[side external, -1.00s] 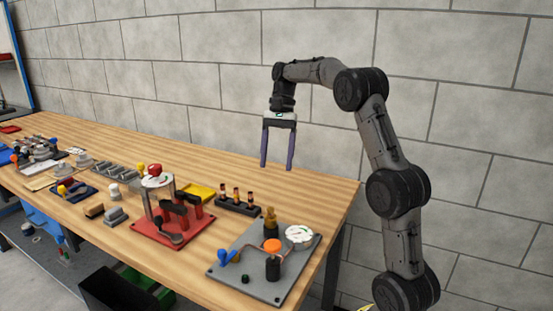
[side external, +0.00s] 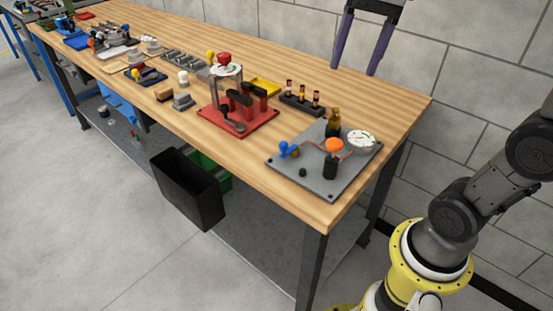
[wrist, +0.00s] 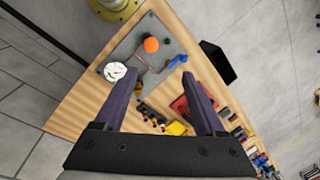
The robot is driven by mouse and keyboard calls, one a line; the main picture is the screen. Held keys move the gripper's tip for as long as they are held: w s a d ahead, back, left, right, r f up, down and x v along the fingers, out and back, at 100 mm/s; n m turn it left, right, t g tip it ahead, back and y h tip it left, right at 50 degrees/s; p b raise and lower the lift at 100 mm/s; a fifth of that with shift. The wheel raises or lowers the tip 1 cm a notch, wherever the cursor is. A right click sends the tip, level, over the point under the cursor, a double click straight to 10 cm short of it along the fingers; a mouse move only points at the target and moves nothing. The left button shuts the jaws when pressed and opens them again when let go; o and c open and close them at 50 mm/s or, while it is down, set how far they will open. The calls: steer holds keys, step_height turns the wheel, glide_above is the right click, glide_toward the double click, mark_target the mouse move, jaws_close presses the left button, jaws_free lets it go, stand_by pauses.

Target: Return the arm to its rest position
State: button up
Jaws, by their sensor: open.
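My gripper (side external: 354,69) is open and empty, with its two purple fingers pointing down. In the side view it is at the top of the picture, above the back edge of the wooden workbench (side external: 385,107), and its upper part is partly cut off. In the wrist view my gripper (wrist: 160,76) has its fingers wide apart, with the bench well below them. A grey plate fixture (side external: 290,169) stands at the bench's near corner. It carries an orange knob (side external: 334,145), a blue lever (side external: 288,150), a white dial gauge (side external: 361,141) and a thin copper-coloured tube (wrist: 150,70).
A red fixture (side external: 253,122), a black rack with several small posts (side external: 302,106) and a yellow tray (side external: 264,86) stand on the bench. More tools lie farther left. A black bin (side external: 188,187) is beside the bench, below its top. A block wall runs behind.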

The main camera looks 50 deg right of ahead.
steer(key=s+a+f+n+t+h, duration=0.1)
steer(key=s+f+n+t, duration=0.3)
steer(key=s+f+n, duration=0.5)
step_height(320, 180, down, 2)
steer(key=shift+s+a+f+n+h, duration=0.2)
steer(key=shift+s+a+n+h, duration=0.15)
steer(key=shift+s+a, duration=0.35)
steer(key=shift+w+a, duration=0.15)
steer(key=shift+c, duration=0.3)
